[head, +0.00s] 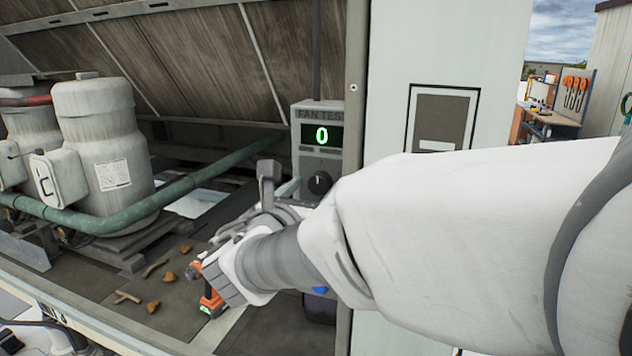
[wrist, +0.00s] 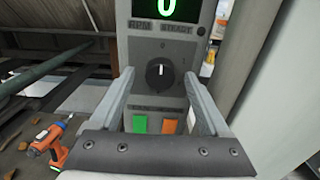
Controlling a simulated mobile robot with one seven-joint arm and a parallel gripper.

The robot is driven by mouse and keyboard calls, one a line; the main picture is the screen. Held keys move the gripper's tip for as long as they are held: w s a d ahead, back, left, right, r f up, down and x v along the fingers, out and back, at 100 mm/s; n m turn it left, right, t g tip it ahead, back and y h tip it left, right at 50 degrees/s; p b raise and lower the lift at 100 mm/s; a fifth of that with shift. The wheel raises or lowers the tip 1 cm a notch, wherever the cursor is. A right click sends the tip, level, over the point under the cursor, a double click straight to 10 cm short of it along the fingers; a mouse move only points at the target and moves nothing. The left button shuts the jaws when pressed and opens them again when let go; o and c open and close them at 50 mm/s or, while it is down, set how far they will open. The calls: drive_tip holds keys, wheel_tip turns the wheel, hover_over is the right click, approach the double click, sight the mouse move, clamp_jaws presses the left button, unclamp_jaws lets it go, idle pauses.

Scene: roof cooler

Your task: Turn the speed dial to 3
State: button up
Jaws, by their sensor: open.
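The fan test panel (head: 319,115) is a grey box on a post, with a green lit display (head: 321,134) reading 0. Its black speed dial (head: 320,183) sits below the display. In the wrist view the dial (wrist: 159,74) shows a white pointer mark pointing straight up. My gripper (wrist: 160,80) is open, with one finger on each side of the dial in that view. I cannot tell how far the fingertips are from the panel face. In the head view my arm and gripper (head: 283,180) hide the lower panel.
A green button (wrist: 140,124) and an orange button (wrist: 170,126) sit below the dial. An orange drill (head: 211,298) lies at the lower left, near scattered brown debris (head: 153,307). Compressor tanks (head: 104,150) and a green pipe (head: 190,185) stand left. A pale cabinet wall (head: 440,60) is right.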

drive_tip(key=shift+w+d, duration=0.15)
drive_tip(key=shift+w, duration=0.3)
clamp_jaws()
